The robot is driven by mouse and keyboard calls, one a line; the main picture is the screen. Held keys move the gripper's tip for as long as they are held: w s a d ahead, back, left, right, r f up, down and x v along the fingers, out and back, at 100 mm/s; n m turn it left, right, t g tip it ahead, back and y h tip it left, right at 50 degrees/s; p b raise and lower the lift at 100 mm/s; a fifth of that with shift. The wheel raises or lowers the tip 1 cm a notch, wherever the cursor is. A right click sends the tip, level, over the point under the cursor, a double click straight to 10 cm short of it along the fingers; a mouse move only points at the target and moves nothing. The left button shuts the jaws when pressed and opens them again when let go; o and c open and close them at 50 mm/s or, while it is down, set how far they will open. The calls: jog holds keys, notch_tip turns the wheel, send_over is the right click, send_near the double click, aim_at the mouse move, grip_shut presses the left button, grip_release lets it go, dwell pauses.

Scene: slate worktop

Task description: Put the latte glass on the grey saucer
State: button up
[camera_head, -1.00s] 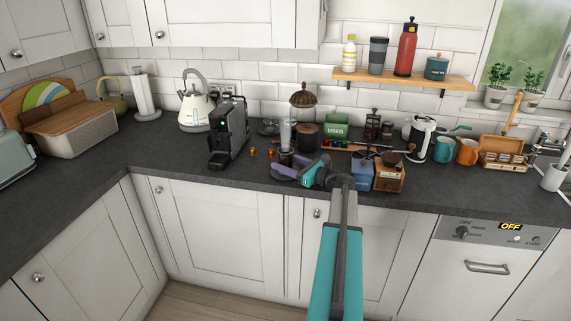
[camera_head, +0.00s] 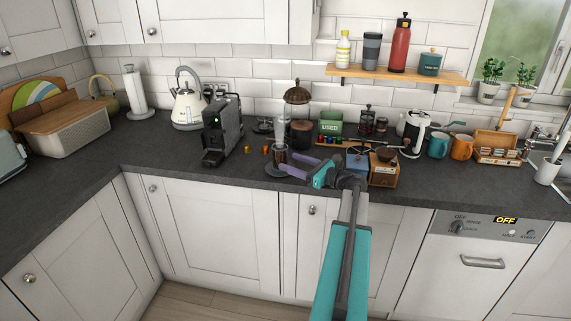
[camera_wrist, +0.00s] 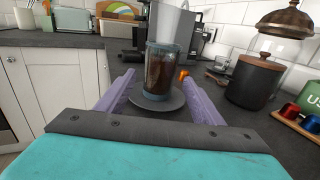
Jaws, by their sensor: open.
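The latte glass (camera_wrist: 160,72), clear with dark brown contents, stands upright on the grey saucer (camera_wrist: 174,104) in the wrist view. In the head view, the glass (camera_head: 280,155) and the saucer (camera_head: 274,171) are near the worktop's front, right of the coffee machine. My gripper (camera_head: 287,165) is open just right of the glass, its purple fingers pointing at it. In the wrist view, the fingers of my gripper (camera_wrist: 160,82) lie either side of the glass's near side, with visible gaps. A pale cylinder above the glass's rim cannot be clearly told apart from it.
The black coffee machine (camera_head: 222,131) stands left of the glass. A dark canister (camera_wrist: 254,80) and small coloured capsules are close behind and right. The worktop's front left is clear.

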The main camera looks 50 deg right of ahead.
jog(key=shift+s+d, duration=0.1)
jog(key=shift+s, duration=0.65)
jog(key=shift+r, duration=0.2)
